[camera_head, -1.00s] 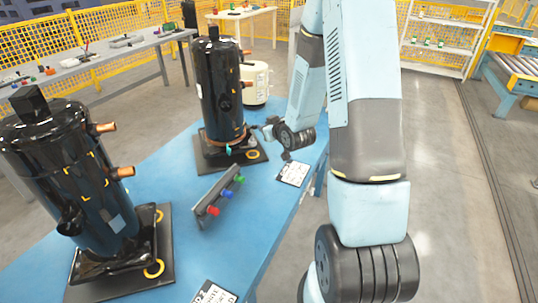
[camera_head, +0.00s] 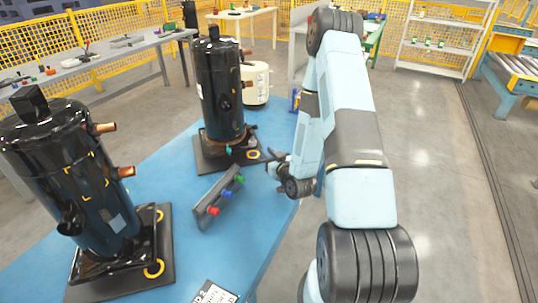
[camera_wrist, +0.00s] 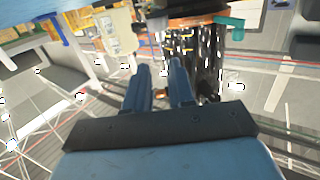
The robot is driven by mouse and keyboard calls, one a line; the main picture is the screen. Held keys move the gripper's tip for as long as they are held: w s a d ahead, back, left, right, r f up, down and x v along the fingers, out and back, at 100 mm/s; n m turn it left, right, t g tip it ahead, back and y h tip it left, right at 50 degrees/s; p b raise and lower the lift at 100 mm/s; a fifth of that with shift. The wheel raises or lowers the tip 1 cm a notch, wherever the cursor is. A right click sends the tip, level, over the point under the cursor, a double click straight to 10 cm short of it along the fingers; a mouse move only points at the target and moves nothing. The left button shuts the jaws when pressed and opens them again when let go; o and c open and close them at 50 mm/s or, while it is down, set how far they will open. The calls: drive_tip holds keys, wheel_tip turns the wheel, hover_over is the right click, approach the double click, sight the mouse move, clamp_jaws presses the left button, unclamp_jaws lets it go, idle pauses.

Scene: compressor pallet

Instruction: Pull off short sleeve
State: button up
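The far black compressor (camera_head: 220,95) stands upright on a dark base plate on the blue table. A small teal piece (camera_head: 228,150) sits low at its front; a teal piece (camera_wrist: 229,21) also shows beside the dark body in the wrist view. I cannot tell for sure whether this is the short sleeve. My gripper (camera_head: 268,158) is apart from the compressor, in front of it and to the right, above the table. In the wrist view its two blue fingers (camera_wrist: 161,72) are spread, with nothing visible between them.
A grey bar (camera_head: 222,197) with red, blue and green pieces lies on the blue table (camera_head: 165,165). A near black compressor (camera_head: 60,170) with copper stubs stands at left. A cream tank (camera_head: 256,83) stands behind. A white card (camera_head: 214,293) lies at the front edge.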

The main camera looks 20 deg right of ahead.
sight(253, 138)
drive_tip(key=x, duration=1.3)
drive_tip(key=shift+w+a, duration=0.1)
drive_tip(key=shift+w, duration=0.1)
clamp_jaws()
idle(0.4)
